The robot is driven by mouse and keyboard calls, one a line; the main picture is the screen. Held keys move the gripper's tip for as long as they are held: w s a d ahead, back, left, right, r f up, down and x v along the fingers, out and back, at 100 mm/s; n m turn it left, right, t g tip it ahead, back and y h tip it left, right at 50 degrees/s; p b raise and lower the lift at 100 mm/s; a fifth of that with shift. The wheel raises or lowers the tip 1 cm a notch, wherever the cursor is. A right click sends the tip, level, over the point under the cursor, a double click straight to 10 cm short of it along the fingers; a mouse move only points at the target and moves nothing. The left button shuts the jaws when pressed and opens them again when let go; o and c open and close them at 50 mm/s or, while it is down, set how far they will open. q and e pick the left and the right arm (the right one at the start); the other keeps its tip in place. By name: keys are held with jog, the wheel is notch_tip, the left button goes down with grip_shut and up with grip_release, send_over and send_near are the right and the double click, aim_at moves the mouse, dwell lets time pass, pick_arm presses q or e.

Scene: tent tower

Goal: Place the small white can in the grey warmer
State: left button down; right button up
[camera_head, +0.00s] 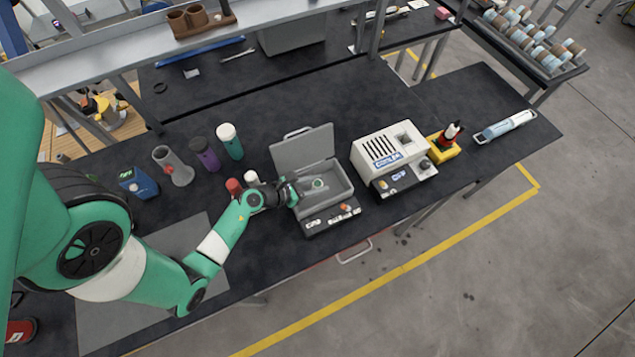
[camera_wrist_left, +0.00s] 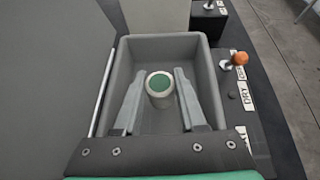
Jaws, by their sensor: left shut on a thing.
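The grey warmer (camera_head: 340,199) is an open box with its lid (camera_head: 303,150) raised at the back. It also fills the middle of the left wrist view (camera_wrist_left: 206,62). My left gripper (camera_head: 310,186) reaches into it from the left. Its two fingers (camera_wrist_left: 159,90) are shut on a small white can (camera_wrist_left: 150,87) with a green top, which is upright within the warmer's walls. In the head view the can (camera_head: 318,183) shows only as a small pale round. I cannot tell whether its base touches the warmer's floor. My right gripper is not in view.
A white machine (camera_head: 385,150) stands right of the warmer. Left of the warmer are another white container (camera_head: 251,177), a red one (camera_head: 233,186), a teal bottle (camera_head: 229,143) and a purple bottle (camera_head: 205,154). The warmer's front has an orange knob (camera_wrist_left: 240,58).

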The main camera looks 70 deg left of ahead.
pick_arm(q)
jog(key=shift+f, duration=0.15)
jog(key=shift+c, duration=2.3)
grip_release()
jog(key=shift+s+r+p, duration=0.3)
jog(key=shift+r+p, duration=0.2)
jog(key=shift+r, duration=0.35)
jog(key=p+v, duration=0.1)
jog(key=v, duration=1)
jog(key=shift+s, duration=0.1)
